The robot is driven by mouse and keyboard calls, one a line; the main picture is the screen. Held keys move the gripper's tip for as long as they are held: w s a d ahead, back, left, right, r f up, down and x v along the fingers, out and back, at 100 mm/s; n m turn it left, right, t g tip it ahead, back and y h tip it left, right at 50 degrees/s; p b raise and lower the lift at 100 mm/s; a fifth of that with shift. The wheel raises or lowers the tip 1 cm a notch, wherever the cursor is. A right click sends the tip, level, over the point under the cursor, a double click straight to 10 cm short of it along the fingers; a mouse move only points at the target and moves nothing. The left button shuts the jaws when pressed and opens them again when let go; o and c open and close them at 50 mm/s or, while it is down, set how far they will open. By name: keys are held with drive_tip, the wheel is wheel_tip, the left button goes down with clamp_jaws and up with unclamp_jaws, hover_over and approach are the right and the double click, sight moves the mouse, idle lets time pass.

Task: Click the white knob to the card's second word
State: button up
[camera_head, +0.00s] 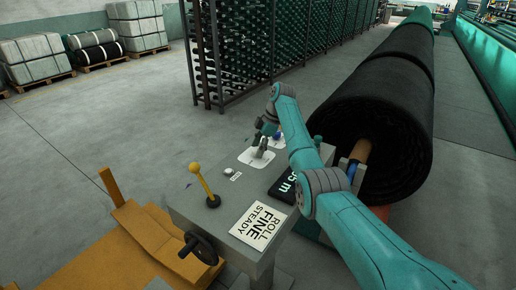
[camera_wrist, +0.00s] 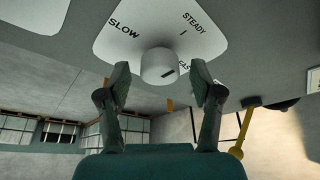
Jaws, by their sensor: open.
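The white knob (camera_wrist: 157,62) stands on a white dial plate (camera_wrist: 125,45) in the wrist view. The plate reads SLOW at left, STEADY at upper right, and a partly hidden word, seemingly FAST, beside the knob. A dark mark on the knob's face slants toward that partly hidden word. My gripper (camera_wrist: 160,74) is open, with one finger on each side of the knob and a visible gap on both sides. In the head view my gripper (camera_head: 264,146) is over the dial plate (camera_head: 249,158) and mostly hides the knob. The card (camera_head: 258,226) reads ROLL, FINE, STEADY.
The grey console (camera_head: 228,199) also bears a yellow-knobbed lever (camera_head: 203,182), a small round button (camera_head: 229,170), a black handwheel (camera_head: 199,248) and a dark display (camera_head: 284,187). A big black netting roll (camera_head: 372,110) lies to the right. Open floor lies to the left.

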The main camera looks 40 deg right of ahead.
drive_tip(key=v, duration=1.2)
idle(0.4)
